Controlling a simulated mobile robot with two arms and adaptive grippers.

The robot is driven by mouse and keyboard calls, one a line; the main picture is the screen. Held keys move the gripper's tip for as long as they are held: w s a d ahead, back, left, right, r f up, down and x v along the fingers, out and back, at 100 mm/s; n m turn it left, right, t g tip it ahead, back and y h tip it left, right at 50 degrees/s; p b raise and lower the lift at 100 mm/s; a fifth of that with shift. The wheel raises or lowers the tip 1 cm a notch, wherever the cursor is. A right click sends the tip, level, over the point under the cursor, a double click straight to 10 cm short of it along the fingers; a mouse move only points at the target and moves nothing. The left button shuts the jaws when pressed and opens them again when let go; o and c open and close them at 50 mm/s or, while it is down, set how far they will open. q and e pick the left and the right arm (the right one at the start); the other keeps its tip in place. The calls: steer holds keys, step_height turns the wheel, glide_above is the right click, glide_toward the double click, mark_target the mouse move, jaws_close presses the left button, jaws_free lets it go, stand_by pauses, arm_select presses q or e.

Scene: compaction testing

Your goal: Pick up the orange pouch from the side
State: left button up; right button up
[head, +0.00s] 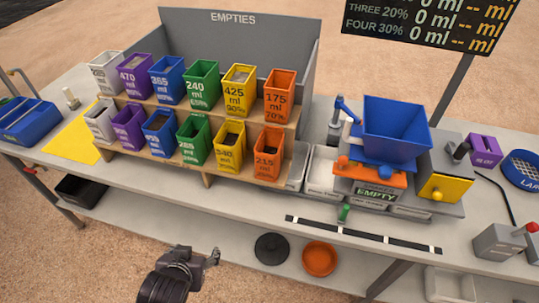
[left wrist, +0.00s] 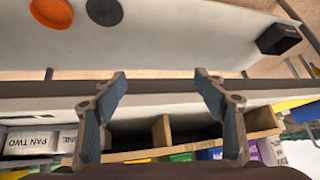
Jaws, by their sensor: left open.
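Two orange pouches stand in the rack's right-hand column in the head view. The upper orange pouch (head: 280,95) is marked 175 ml 70%, and the lower orange pouch (head: 268,152) is marked 215. Both are upright. My left gripper (head: 208,257) is low in front of the table, below and left of the pouches and well apart from them. In the left wrist view its two fingers (left wrist: 160,78) are spread with nothing between them. No orange pouch can be made out in that view. My right gripper is not in view.
The two-tier wooden rack (head: 205,174) holds several coloured pouches, with a grey EMPTIES panel (head: 240,45) behind. A machine with a blue hopper (head: 395,125) stands right of it. A black disc (head: 272,248) and orange dish (head: 320,258) lie on the lower shelf.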

arm_select(q)
steer(key=w+d+r+t, duration=0.5)
steer(key=w+r, duration=0.4)
steer(key=w, duration=0.1)
steer(key=m+t+h, duration=0.3)
steer(key=t+h, duration=0.2)
glide_toward(270, 145)
steer(key=w, duration=0.2)
steer(key=w+f, duration=0.1)
steer(key=shift+w+a+f, duration=0.1)
steer(key=shift+w+f, duration=0.1)
steer(key=shift+w, duration=0.15)
steer(key=shift+w+d+r, duration=0.15)
steer(key=shift+w+d, duration=0.1)
steer(key=p+x, duration=0.2)
steer(key=x, duration=0.4)
steer(key=shift+d, duration=0.1)
steer(key=shift+w+d+p, duration=0.15)
steer(key=shift+w+p, duration=0.2)
steer(key=shift+w, duration=0.25)
steer(key=shift+c, duration=0.2)
steer(key=c, duration=1.4)
